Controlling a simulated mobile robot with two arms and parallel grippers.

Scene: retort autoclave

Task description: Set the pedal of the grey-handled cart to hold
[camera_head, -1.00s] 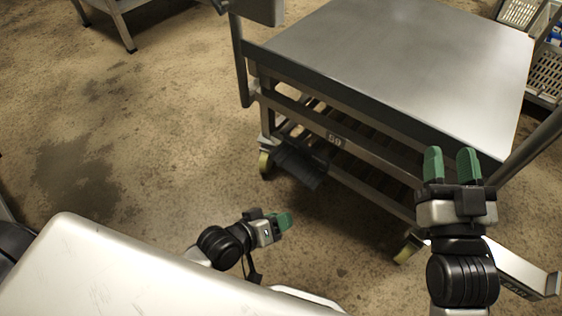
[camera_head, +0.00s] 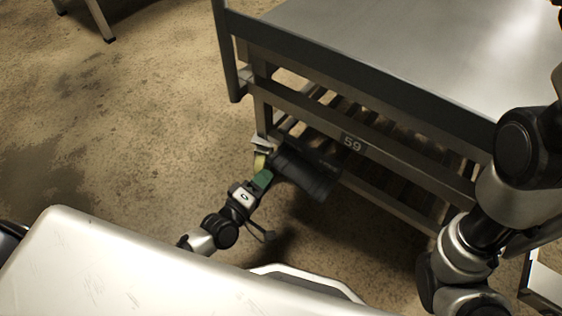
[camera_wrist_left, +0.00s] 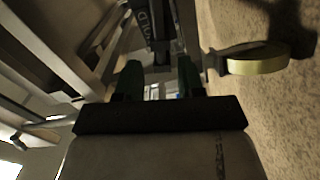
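The cart (camera_head: 400,60) has a bare metal top, a slatted lower shelf and a plate reading 59. A black pedal (camera_head: 307,172) sticks out low at its near left corner, beside a caster with a yellowish wheel (camera_head: 260,161). My left gripper (camera_head: 263,180) is low over the floor, its green fingertips close to the pedal's left end. In the left wrist view, the two green fingers stand apart, and the pedal (camera_wrist_left: 150,28) with HOLD lettering lies just ahead. I cannot tell whether they touch. My right arm shows at the right; its gripper is out of view.
The yellowish wheel (camera_wrist_left: 258,60) also shows close to the right of the fingers in the left wrist view. The cart's post (camera_head: 226,55) rises at its left corner.

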